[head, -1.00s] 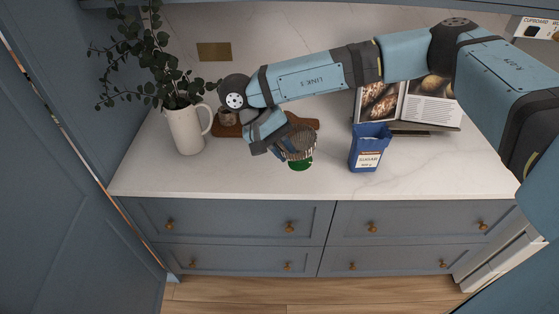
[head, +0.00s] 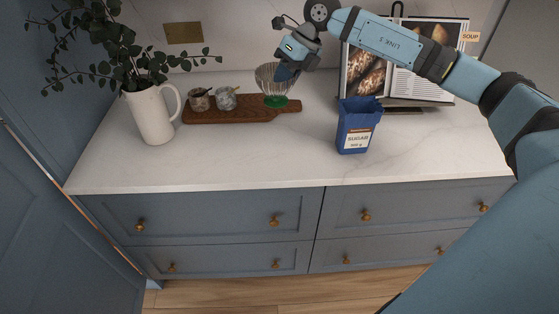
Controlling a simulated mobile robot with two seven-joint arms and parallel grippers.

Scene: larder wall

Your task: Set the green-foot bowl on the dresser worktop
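The green-foot bowl (head: 270,84) is a ribbed, clear-looking bowl on a green foot, upright in the head view. It appears over the right part of the dark wooden board at the back of the worktop (head: 240,160). I cannot tell whether its foot touches the board or hangs above it. My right gripper (head: 286,72) comes down from the upper right and is shut on the bowl's right rim side, hiding part of it. My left gripper is not in view.
The wooden board (head: 215,116) carries two small jars (head: 199,99), (head: 225,98). A white jug (head: 152,117) with leafy stems stands left. A blue sugar bag (head: 356,128) and an open book on a stand (head: 420,85) are right. The front middle worktop is clear.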

